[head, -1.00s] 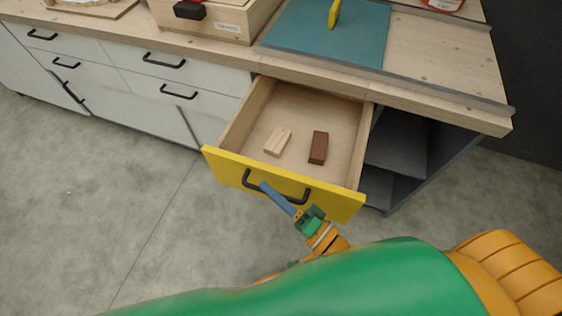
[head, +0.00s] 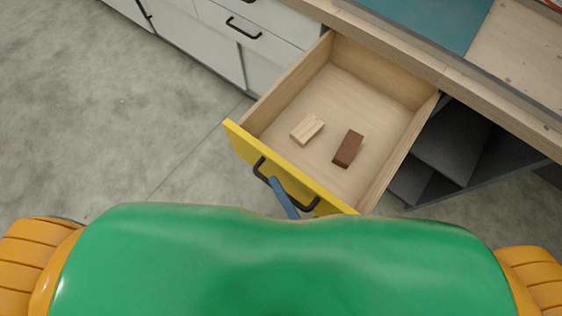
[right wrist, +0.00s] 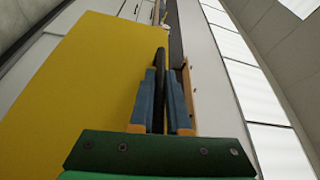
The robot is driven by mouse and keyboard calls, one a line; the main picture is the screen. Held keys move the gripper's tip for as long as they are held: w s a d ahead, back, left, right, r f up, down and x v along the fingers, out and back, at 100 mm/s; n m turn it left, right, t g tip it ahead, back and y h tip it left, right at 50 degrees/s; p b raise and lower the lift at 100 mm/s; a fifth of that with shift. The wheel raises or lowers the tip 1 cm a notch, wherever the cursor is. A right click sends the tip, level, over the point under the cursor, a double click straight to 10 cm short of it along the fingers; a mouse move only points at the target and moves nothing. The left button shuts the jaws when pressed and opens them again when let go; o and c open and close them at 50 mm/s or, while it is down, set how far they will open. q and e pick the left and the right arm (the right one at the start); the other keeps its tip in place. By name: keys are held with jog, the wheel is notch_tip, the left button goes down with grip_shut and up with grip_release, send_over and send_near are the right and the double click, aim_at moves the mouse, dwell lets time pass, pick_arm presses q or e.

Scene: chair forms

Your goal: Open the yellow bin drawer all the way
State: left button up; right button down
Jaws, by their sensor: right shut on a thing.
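The yellow bin drawer stands pulled out from the workbench, its yellow front (head: 250,145) facing me in the head view. Its wooden inside (head: 365,97) is exposed. A black bar handle (head: 311,206) is fixed to the front. My right gripper (head: 277,184) is at the handle, its blue fingers partly hidden behind my green body. In the right wrist view, the right gripper (right wrist: 167,82) is shut on the dark handle (right wrist: 160,62), with a finger on each side. The yellow front (right wrist: 95,75) fills the left there. My left gripper is not in view.
In the drawer lie pale wooden pieces (head: 307,129) and a dark brown block (head: 348,149). White cabinets (head: 222,45) with black handles stand to the left. Dark open shelves (head: 450,145) are on the right. Clear grey floor (head: 95,110) lies at the left.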

jog(key=c, duration=0.9)
grip_release()
jog(key=b+v, duration=0.1)
jog(key=v, duration=0.6)
